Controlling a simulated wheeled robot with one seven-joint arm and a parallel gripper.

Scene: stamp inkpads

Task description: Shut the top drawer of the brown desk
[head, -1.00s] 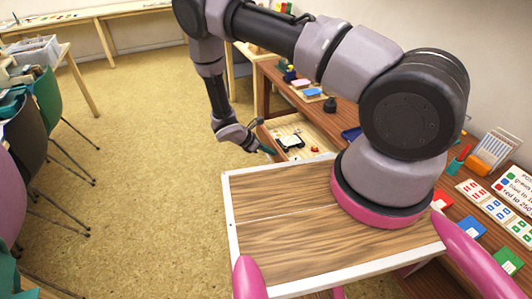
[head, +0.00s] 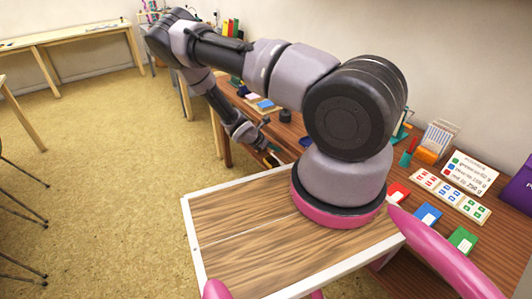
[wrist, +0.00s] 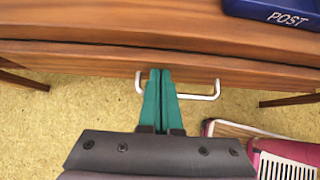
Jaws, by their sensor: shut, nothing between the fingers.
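The brown desk (head: 231,97) stands along the right wall. In the wrist view, its top (wrist: 110,18) runs across the upper part. The wooden top drawer (wrist: 80,58) shows as a front just below the desk edge, with no drawer interior visible; it looks shut or nearly so. A white bar handle (wrist: 205,96) sticks out from its front. My gripper (wrist: 161,72) has its teal fingers together and empty, tips at the drawer front within the handle's span; I cannot tell whether they touch. My gripper also shows in the head view (head: 271,158), beside the desk front.
A blue tray marked POST (wrist: 285,12) sits on the desk top near the edge. Red, blue (head: 428,215) and green inkpads, cards and a card holder (head: 437,141) lie closer on the right. Open carpet (head: 110,170) lies left.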

